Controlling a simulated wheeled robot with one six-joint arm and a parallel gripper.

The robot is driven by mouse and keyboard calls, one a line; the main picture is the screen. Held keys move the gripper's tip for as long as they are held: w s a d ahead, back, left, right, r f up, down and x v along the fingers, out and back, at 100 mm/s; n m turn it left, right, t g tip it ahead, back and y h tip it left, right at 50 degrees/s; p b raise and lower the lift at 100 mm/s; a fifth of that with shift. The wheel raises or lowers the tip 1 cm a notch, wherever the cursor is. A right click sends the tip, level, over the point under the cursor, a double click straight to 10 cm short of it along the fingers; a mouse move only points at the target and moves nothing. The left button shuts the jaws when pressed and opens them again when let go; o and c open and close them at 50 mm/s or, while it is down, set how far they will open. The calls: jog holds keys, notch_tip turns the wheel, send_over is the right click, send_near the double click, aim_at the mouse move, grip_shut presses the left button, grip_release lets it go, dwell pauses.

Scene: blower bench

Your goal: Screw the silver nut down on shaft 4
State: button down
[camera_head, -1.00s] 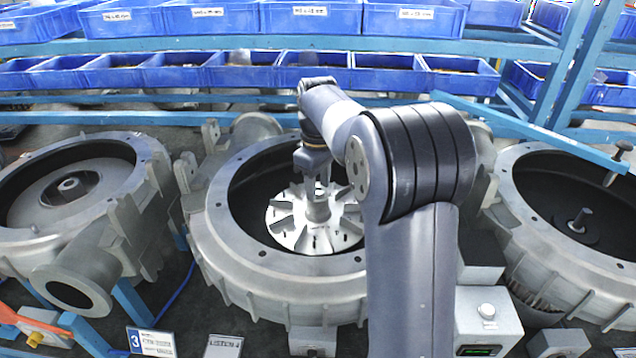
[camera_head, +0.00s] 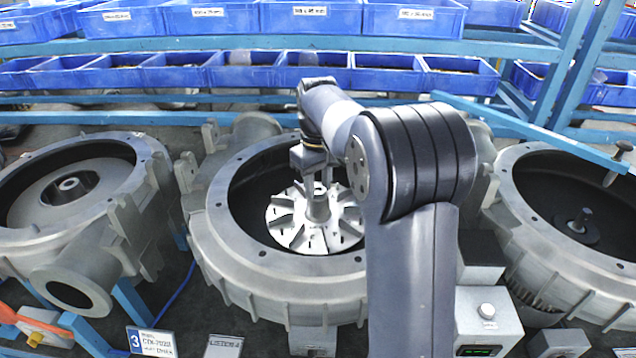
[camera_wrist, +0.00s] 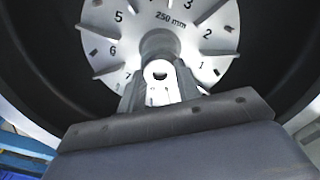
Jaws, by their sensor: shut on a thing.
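The middle blower housing (camera_head: 235,265) holds a silver bladed impeller (camera_head: 290,238) with a grey central hub (camera_head: 318,210). My gripper (camera_head: 318,186) reaches down over that hub, its jaws at the shaft. In the wrist view the impeller (camera_wrist: 105,45) shows numbers and "250 mm". My gripper (camera_wrist: 160,92) is shut there around a bright silver round piece (camera_wrist: 160,72) with a dark opening, which I take as the silver nut. The fingers hide its sides. Shaft 4 itself is mostly hidden, and I cannot tell how far down the nut sits.
A left housing (camera_head: 130,235) and a right housing (camera_head: 525,245) with a bare shaft (camera_head: 580,220) flank the middle one. A grey box with a button (camera_head: 488,325) stands in front. Blue bins (camera_head: 310,18) line the shelves behind.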

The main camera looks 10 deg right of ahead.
jog(key=m, duration=0.6)
jog(key=shift+m, duration=0.4)
jog(key=m, duration=0.6)
jog(key=shift+m, duration=0.3)
jog(key=m, duration=0.8)
jog(key=c, duration=1.3)
grip_release()
